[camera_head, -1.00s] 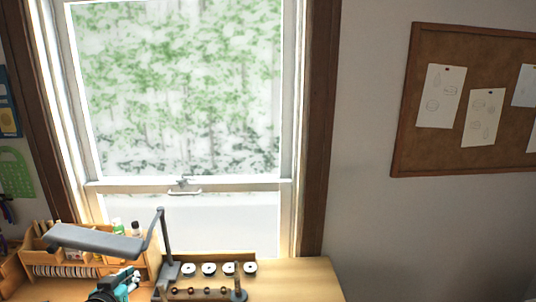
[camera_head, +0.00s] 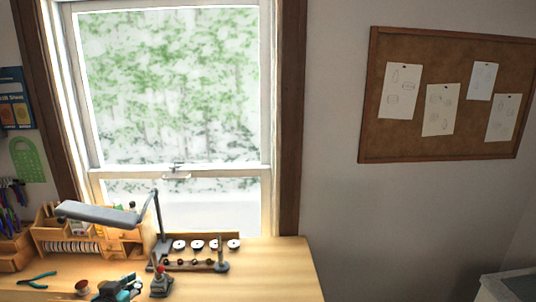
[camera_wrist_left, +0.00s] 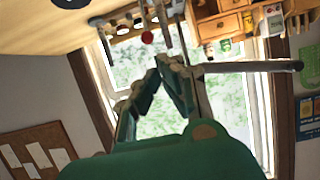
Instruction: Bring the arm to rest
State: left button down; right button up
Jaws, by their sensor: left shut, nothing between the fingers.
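My left gripper (camera_head: 122,289) shows low in the head view, teal and dark, over the front of the wooden workbench (camera_head: 270,272). In the left wrist view its two green fingers (camera_wrist_left: 162,68) come together at the tips, shut with nothing between them. The wrist picture is turned over, with the bench top (camera_wrist_left: 45,25) at the upper left and the window behind the fingers. My right gripper is in neither view.
A grey desk lamp (camera_head: 100,212) leans over a wooden organizer (camera_head: 125,243). A rack with several white spools (camera_head: 198,244), teal-handled pliers (camera_head: 38,280) and a small red-topped tool (camera_head: 160,281) are close by. The bench's right part is bare. A corkboard (camera_head: 448,145) hangs right.

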pick_arm(q)
jog(key=s+d+f+m+g, duration=0.1)
jog(key=s+d+f+g, duration=0.3)
jog(key=s, duration=0.7)
jog(key=s+d+f+m+g+h, duration=0.1)
jog(key=s+d+f+g, duration=0.35)
jog(key=s, duration=0.75)
jog(key=s+d+f+g, duration=0.2)
jog(key=s+d+f, duration=0.35)
jog(key=s, duration=0.55)
notch_tip(320, 180, down, 32)
jog(key=b, duration=0.7)
jog(key=s+a+f+g+b, duration=0.1)
jog(key=s+a+f+b, duration=0.1)
jog(key=s+f, duration=0.7)
jog(key=s+a+f+g+b, duration=0.1)
jog(key=s+f+b, duration=0.3)
jog(key=s+f, duration=0.5)
notch_tip(320, 180, down, 6)
jog(key=shift+a+r+m, duration=0.15)
jog(key=shift+a+m, duration=0.25)
jog(key=shift+a, duration=0.05)
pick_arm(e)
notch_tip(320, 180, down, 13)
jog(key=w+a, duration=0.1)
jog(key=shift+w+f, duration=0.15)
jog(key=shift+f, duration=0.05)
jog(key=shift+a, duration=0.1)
